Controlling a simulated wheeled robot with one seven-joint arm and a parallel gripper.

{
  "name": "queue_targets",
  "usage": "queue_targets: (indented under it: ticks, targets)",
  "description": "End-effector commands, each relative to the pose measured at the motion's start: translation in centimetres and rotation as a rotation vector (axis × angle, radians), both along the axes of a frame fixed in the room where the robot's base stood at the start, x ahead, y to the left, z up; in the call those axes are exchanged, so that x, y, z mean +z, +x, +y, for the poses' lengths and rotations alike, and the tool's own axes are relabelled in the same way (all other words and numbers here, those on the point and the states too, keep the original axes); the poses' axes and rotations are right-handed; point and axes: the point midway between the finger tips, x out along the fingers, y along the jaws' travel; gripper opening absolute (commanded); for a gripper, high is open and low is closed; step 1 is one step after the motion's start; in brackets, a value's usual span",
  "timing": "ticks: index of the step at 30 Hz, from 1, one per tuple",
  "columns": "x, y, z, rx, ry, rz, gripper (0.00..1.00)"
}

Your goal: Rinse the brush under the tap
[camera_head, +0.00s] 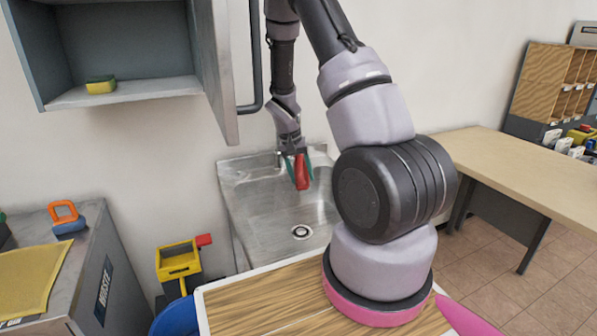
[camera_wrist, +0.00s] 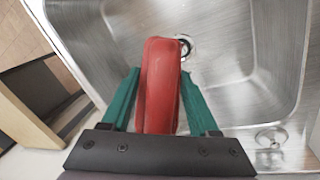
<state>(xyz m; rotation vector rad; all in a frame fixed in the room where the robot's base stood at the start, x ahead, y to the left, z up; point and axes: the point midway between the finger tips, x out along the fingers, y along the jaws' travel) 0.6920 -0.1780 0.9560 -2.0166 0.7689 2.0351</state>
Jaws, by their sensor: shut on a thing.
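My gripper (camera_head: 297,158) has green fingers and points down over the metal sink (camera_head: 255,205). It is shut on a red object, which appears to be the brush (camera_head: 302,176); no bristles show. In the wrist view the red brush (camera_wrist: 160,85) lies between the two green fingers, with the basin and its dark drain (camera_wrist: 185,45) below and beyond it. The drain (camera_head: 301,231) also shows in the head view, in front of and below the brush. The tap is largely hidden behind my gripper in the head view, and no running water can be made out.
An open wall cabinet (camera_head: 125,97) with a yellow-green sponge (camera_head: 101,85) hangs upper left, its door beside my arm. A grey cabinet (camera_head: 95,270) stands left, near a yellow container (camera_head: 178,262) and blue bin (camera_head: 175,318). A wooden table (camera_head: 500,170) is at right.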

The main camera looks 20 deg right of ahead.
Motion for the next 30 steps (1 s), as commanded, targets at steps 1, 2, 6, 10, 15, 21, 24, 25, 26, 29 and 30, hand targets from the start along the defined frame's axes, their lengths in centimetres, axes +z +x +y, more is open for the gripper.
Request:
queue_targets:
  ticks: [1,2,6,10,15,21,24,25,26,29,30]
  targets:
    - [0.0,0.0,0.0,0.000,0.000,0.000,0.00]
    - [0.0,-0.1,-0.1,0.000,0.000,0.000,0.00]
    - [0.0,-0.1,0.0,0.000,0.000,0.000,0.00]
    - [0.0,-0.5,0.7,0.002,0.000,0.000,0.00]
    - [0.1,-1.3,1.8,0.002,0.000,0.000,0.00]
    - [0.0,-2.2,3.1,0.003,0.000,0.000,0.00]
    - [0.0,-2.7,3.8,0.002,-0.001,0.001,0.00]
    - [0.0,-2.8,4.0,0.002,-0.001,0.001,0.00]
    - [0.0,-3.0,4.2,0.002,-0.001,0.001,0.00]
    - [0.0,-3.4,4.8,0.002,0.000,0.000,0.00]
    - [0.0,-3.6,5.1,0.002,0.000,0.000,0.00]
